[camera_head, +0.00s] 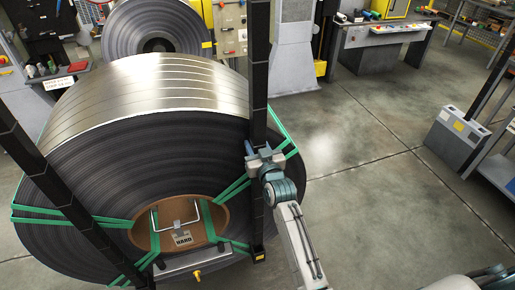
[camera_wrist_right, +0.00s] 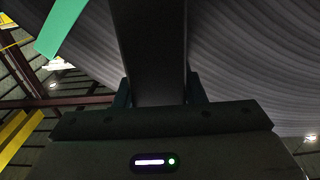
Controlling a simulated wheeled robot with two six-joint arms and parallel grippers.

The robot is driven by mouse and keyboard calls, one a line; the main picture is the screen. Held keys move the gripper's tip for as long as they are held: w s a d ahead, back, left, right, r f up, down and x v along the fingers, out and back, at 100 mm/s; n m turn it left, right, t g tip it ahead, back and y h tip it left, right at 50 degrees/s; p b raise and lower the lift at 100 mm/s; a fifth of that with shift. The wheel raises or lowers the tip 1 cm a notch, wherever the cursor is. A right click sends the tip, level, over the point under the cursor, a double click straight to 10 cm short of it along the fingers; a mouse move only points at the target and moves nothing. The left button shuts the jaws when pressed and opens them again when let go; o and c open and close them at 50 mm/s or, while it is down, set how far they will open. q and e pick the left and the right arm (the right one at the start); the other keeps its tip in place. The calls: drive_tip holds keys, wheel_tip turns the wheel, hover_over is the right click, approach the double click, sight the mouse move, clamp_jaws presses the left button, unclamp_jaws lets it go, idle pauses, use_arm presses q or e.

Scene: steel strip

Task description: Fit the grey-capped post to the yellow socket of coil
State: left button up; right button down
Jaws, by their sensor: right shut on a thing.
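The large steel coil (camera_head: 150,150) stands with its layered face toward me, bound with green straps. A dark upright post (camera_head: 260,70) runs in front of its right side; its top is out of view, so I cannot see a cap. A small yellow patch (camera_head: 259,257) shows at its foot; I cannot tell whether the post is seated there. My right gripper (camera_head: 264,162) is shut on this post at mid-height. In the right wrist view the post (camera_wrist_right: 153,50) passes between the fingers (camera_wrist_right: 158,92), with the coil behind. My left gripper is not in view.
A second dark post (camera_head: 55,190) slants across the coil's left side. A yellow fitting (camera_head: 197,275) is below the coil's core. Another coil (camera_head: 155,30) stands behind. A grey box-like stand (camera_head: 455,135) is at the right. The floor (camera_head: 370,170) between is clear.

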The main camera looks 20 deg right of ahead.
drive_tip(key=shift+s+r, duration=0.1)
drive_tip(key=shift+r, duration=0.1)
drive_tip(key=shift+f, duration=0.35)
drive_tip(key=shift+f+b, duration=2.1)
drive_tip(key=shift+f, duration=0.45)
drive_tip(key=shift+p, duration=0.3)
